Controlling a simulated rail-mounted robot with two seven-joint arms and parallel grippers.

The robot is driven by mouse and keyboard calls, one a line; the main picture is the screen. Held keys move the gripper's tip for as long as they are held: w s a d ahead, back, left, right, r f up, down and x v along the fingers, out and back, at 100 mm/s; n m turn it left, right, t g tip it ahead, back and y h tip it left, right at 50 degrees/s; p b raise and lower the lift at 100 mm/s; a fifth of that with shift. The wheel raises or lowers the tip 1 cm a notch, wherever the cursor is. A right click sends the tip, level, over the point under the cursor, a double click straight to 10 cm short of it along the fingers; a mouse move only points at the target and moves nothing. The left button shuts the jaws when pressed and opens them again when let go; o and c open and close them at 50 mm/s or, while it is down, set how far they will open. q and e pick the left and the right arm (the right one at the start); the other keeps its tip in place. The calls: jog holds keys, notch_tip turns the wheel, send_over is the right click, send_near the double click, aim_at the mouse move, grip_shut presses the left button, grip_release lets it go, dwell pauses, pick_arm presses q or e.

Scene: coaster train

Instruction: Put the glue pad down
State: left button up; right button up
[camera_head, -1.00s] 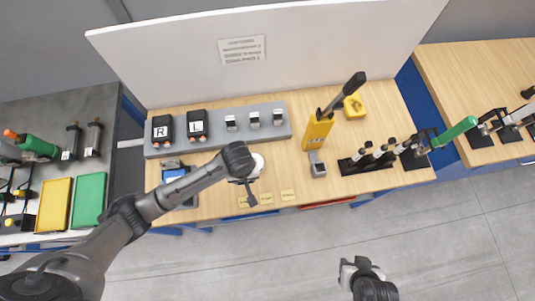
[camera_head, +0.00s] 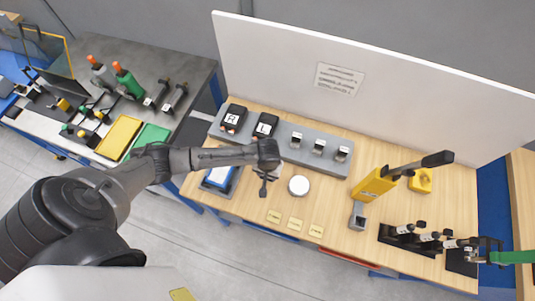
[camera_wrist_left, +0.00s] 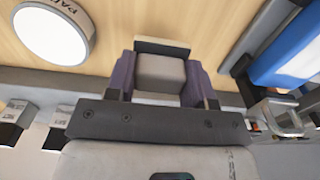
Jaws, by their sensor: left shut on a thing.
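My left gripper (camera_head: 265,186) is over the front left part of the wooden bench. In the head view the block is too small and hidden by the gripper to make out. I cannot tell whether it touches the bench top. A round white disc (camera_head: 299,185) with a lettered rim lies just right of the gripper; it also shows in the left wrist view (camera_wrist_left: 52,33). My right gripper is out of view.
A blue pad (camera_head: 219,178) lies left of the gripper. Behind stands a grey rack (camera_head: 282,133) with black R and L blocks and several small stamps. Yellow labels (camera_head: 295,224) line the front edge. A yellow lever press (camera_head: 374,184) stands to the right.

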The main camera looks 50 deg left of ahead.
pick_arm(q)
jog(key=shift+f, duration=2.05)
jog(key=shift+f, duration=0.1)
jog(key=o, duration=0.8)
jog(key=shift+a, duration=0.1)
jog(key=shift+o, duration=0.2)
notch_tip(320, 180, up, 12)
jog(key=shift+r+p, duration=0.1)
jog(key=shift+p, duration=0.25)
jog(key=s+d+m+t+h, duration=0.2)
jog(key=s+d+m, duration=0.3)
jog(key=s+d, duration=0.45)
jog(key=s+a+r+m+t+y, duration=0.1)
jog(key=s+a+r, duration=0.3)
jog(key=s, duration=0.5)
jog(key=shift+a+r+m+t+y, duration=0.3)
jog(key=shift+r+m+y, duration=0.15)
jog(key=shift+m, duration=0.25)
